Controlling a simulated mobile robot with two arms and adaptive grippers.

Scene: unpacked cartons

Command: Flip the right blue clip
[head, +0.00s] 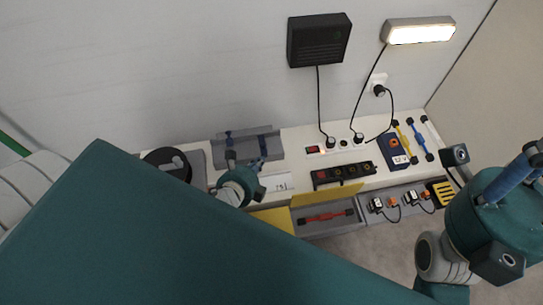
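A grey tray-like holder (268,140) lies at the back of the white table. A small blue clip (229,137) shows at its left part. Another blue piece, seemingly the right blue clip (262,148), shows at its right part, close to my gripper; whether it is flipped is too small to tell. My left gripper (246,161) is just in front of the holder, its fingers apart and nothing visible between them. I cannot tell whether it touches the clip. My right gripper (533,158) is at the far right edge, partly cut off, away from the clips.
A black round reel (167,163) stands left of the holder. A grey bin (344,229) with a red tool is in front.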

